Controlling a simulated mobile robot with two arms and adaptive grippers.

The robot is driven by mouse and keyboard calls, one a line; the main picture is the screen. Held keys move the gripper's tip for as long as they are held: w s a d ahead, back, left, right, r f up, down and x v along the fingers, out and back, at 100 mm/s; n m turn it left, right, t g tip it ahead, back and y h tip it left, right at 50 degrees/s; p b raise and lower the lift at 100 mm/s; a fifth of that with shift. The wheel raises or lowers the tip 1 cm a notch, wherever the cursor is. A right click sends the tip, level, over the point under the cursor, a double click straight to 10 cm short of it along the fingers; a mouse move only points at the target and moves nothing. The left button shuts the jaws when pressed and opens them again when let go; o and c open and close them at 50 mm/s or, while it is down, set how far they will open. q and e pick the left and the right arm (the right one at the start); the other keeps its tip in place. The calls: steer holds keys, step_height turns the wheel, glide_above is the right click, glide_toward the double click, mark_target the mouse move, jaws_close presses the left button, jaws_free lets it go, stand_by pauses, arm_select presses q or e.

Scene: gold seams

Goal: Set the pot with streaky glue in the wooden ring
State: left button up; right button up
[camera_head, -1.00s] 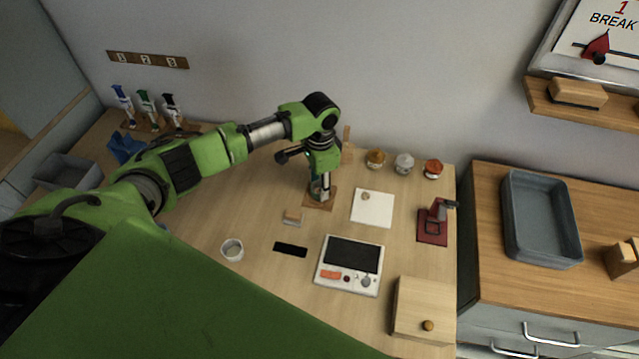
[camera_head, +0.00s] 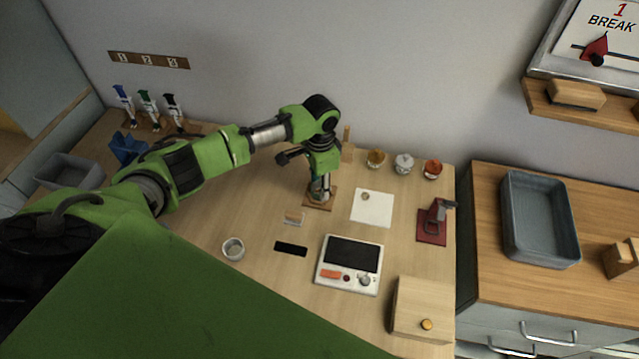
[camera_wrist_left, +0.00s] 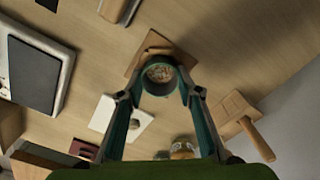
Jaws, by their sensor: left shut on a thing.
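My left gripper (camera_head: 320,192) is low over the square wooden piece (camera_head: 328,203) near the middle of the table. In the left wrist view, its fingertips (camera_wrist_left: 160,82) are shut on the small dark round pot (camera_wrist_left: 147,87). The pot's open top shows a mottled, streaky reddish and pale filling (camera_wrist_left: 160,73). The pot overlaps the wooden piece, which also shows in the wrist view (camera_wrist_left: 150,43). I cannot tell whether the pot touches it or sits in a ring, since pot and fingers hide the middle. My right gripper is not in view.
A small block (camera_head: 294,217), black strip (camera_head: 291,249), white cup (camera_head: 233,248) and scale (camera_head: 350,254) are in front. Several jars (camera_head: 404,163) line the back.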

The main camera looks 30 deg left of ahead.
arm_select(q)
steer(key=shift+f, duration=0.1)
stand_by(0.3)
steer(key=o, duration=0.8)
steer(key=shift+o, duration=0.2)
steer(key=shift+r+p, duration=2.55)
steer(key=shift+p, duration=0.25)
